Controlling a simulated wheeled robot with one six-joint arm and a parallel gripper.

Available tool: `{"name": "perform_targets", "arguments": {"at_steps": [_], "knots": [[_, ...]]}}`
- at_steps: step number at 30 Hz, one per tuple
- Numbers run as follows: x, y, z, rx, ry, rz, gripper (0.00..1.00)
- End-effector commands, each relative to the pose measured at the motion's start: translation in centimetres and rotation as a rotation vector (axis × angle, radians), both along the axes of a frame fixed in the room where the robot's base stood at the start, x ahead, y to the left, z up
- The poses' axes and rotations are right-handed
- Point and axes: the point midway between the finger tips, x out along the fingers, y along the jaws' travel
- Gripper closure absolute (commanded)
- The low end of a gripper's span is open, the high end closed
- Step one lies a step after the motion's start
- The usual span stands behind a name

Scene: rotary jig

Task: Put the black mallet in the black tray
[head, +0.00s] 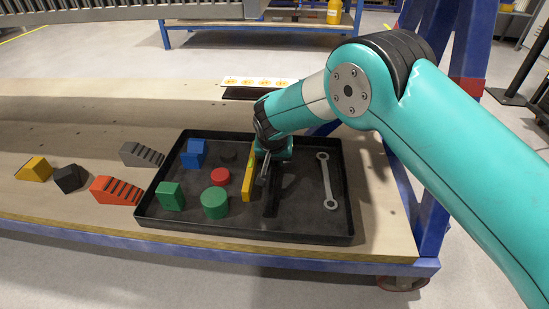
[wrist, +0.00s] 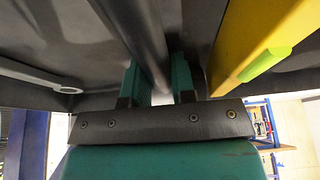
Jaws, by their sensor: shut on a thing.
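The black tray (head: 310,220) lies on the wooden bench in the head view and holds several objects. My gripper (head: 264,172) is down inside the tray area, between a yellow level and a wrench. In the wrist view its two teal fingers (wrist: 156,80) are shut on the dark round handle of the black mallet (wrist: 145,38). In the head view the mallet (head: 271,203) is a dark shape below the gripper, hard to make out against the black tray. It appears within the tray's rim; I cannot tell whether it touches the floor. Its head is not clearly visible.
The yellow level (head: 247,178) stands close left of the gripper, and the wrench (head: 326,182) lies to the right. Blue (head: 194,153), green (head: 171,196) and red (head: 221,177) blocks fill the tray's left side. Ramp-shaped blocks (head: 116,190) sit on the bench left of the tray.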

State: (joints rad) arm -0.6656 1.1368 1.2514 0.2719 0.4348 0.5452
Motion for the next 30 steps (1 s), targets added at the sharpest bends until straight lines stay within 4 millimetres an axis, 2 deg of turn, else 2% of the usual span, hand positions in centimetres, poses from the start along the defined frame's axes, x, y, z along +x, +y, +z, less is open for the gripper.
{"name": "perform_targets", "arguments": {"at_steps": [1, 3, 4, 14, 17, 25, 30], "knots": [[0.0, 0.0, 0.0, 0.000, 0.000, 0.000, 0.69], [0.0, 0.0, 0.0, 0.000, 0.000, 0.000, 0.53], [0.0, 0.0, 0.0, 0.000, 0.000, 0.000, 0.50], [0.0, 0.0, 0.6, 0.001, 0.000, 0.000, 0.50], [-0.5, 0.1, 2.1, 0.001, -0.001, 0.001, 0.50], [-2.8, 0.2, 7.7, 0.001, 0.000, 0.002, 0.50], [-3.9, 0.2, 10.2, 0.001, 0.000, 0.001, 0.50]]}}
